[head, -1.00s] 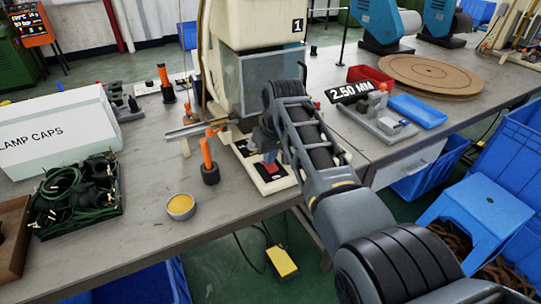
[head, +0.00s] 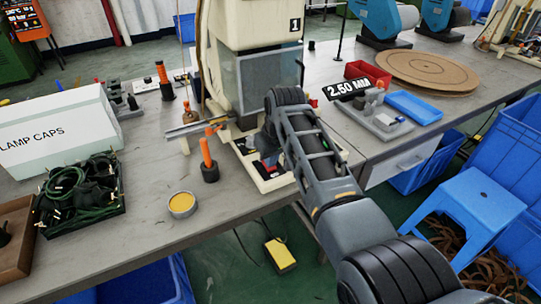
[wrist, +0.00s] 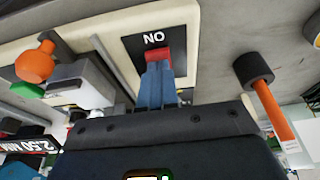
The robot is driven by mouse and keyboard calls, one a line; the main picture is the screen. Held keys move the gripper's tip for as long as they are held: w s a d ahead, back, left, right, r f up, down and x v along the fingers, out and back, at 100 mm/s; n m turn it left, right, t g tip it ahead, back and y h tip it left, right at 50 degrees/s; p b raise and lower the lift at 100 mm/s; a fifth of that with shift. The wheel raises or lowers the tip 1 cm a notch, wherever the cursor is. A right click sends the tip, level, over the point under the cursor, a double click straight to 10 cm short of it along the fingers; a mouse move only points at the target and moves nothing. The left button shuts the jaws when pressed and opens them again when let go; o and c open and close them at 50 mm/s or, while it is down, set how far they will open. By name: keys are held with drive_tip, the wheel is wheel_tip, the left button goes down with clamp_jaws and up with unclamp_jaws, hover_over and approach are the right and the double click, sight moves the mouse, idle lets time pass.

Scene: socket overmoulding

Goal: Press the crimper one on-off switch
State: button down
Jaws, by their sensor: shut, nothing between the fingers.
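Crimper one (head: 255,35) is the cream machine marked 1 on the bench. The red of the switch also shows low on the crimper's base in the head view (head: 268,169). My gripper (wrist: 154,68) is shut and empty, its blue fingers pointing at the switch. The fingertips overlap the lower part of the rocker in the wrist view; I cannot tell whether they touch it. My arm partly hides the base in the head view.
An orange-handled tool (head: 207,160) in a black holder stands left of the base, with a yellow-filled round tin (head: 182,204) in front. A metal fixture (head: 375,120) and a blue tray (head: 414,107) lie to the right.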

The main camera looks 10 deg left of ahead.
sight(273, 169)
drive_tip(key=shift+s+d+f, duration=0.1)
drive_tip(key=shift+s+f, duration=0.1)
drive_tip(key=shift+f, duration=0.15)
drive_tip(key=shift+r+p, duration=0.55)
drive_tip(key=p+v, duration=0.3)
drive_tip(key=v, duration=0.1)
drive_tip(key=shift+w+r, duration=0.1)
drive_tip(key=shift+w, duration=0.2)
drive_tip(key=v, duration=0.9)
drive_tip(key=shift+s+b, duration=0.35)
drive_tip(key=shift+s, duration=0.05)
drive_tip(key=shift+d+r, duration=0.1)
